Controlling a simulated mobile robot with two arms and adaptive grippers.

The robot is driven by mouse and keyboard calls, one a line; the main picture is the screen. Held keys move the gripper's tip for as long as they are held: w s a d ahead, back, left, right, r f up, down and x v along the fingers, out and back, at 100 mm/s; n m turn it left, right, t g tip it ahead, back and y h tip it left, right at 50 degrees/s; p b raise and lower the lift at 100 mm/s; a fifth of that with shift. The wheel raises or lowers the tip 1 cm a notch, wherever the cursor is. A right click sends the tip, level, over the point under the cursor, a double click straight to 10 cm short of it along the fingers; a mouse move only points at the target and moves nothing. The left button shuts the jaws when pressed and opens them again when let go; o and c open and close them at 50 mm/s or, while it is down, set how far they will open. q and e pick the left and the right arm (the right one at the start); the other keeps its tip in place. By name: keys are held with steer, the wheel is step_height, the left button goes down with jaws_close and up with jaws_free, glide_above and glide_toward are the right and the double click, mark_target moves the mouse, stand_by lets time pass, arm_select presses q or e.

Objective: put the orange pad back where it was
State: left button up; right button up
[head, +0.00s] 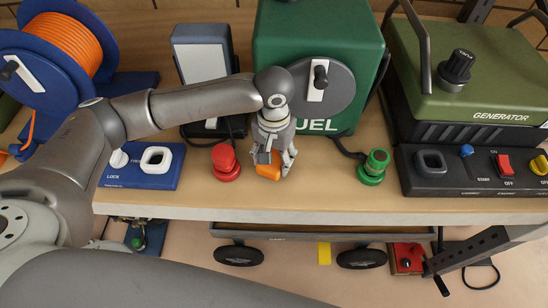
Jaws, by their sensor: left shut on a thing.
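The orange pad (268,164) is small and is held between the fingers of my left gripper (271,168), near the front edge of the wooden bench (315,190). My left arm comes in from the left, and the gripper points down. The fingers hide part of the pad. I cannot tell whether the pad touches the bench top. The gripper is between a red knob (226,166) on its left and a green knob (374,164) on its right. My right gripper is not in view.
Behind the gripper stands a green fuel box (272,40) with a grey dial. A blue LOCK panel (145,174) is to the left, with an orange cable reel (66,47) behind it. The generator (475,80) and its switch panel (470,188) are at the right. A cart (300,235) is below.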

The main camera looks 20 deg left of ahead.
mark_target(274, 158)
arm_select(q)
steer(key=shift+f, duration=0.75)
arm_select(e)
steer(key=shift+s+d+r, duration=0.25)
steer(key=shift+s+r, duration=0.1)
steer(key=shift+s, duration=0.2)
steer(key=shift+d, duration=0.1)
arm_select(q)
steer(key=shift+f, duration=0.15)
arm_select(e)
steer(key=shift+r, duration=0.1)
arm_select(q)
steer(key=o, duration=0.9)
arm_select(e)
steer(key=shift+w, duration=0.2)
arm_select(q)
step_height(274, 158, up, 12)
steer(key=shift+r+b, duration=0.15)
steer(key=shift+b, duration=0.9)
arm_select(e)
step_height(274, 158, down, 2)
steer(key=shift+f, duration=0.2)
